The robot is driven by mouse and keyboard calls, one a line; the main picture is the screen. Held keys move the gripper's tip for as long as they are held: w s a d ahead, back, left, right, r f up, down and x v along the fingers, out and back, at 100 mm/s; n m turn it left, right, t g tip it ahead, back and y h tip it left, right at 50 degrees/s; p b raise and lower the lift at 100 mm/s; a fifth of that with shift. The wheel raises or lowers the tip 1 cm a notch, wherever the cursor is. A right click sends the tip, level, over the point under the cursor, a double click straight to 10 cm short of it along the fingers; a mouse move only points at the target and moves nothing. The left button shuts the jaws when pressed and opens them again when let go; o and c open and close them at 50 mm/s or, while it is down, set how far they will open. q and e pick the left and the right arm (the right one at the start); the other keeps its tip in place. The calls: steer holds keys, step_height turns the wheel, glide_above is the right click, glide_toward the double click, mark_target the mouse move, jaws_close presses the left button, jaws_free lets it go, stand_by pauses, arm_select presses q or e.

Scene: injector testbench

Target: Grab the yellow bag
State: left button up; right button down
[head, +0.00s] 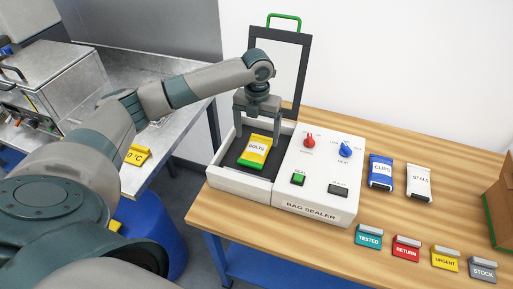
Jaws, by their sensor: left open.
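The yellow bag (257,149) has a white "BOLTS" label and a green lower edge. It lies on the dark bed of the bag sealer (312,207), in the left part of the machine. My left gripper (259,139) points down over the bag, with its two fingers spread on either side of the bag's upper part. It is open, and I cannot tell whether the fingers touch the bag. The sealer's dark framed lid (301,62) with a green handle stands raised behind the gripper. My right gripper is not in view.
A blue "CLIPS" bag (380,172) and a white "SEALS" bag (418,183) lie right of the sealer. Several label holders, including a teal "TESTED" one (369,238), line the table's front. A brown box (499,215) stands at the right edge.

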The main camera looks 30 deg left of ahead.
mark_target(256, 147)
arm_select(q)
steer(key=shift+f, duration=0.15)
steer(key=shift+s+f+p, duration=0.2)
steer(key=shift+f+p, duration=0.6)
steer(key=shift+p, duration=0.1)
step_height(256, 147, down, 3)
steer(key=shift+s+r+p, duration=0.1)
steer(key=shift+p, duration=0.55)
steer(key=shift+f, duration=0.4)
steer(key=c, duration=1.2)
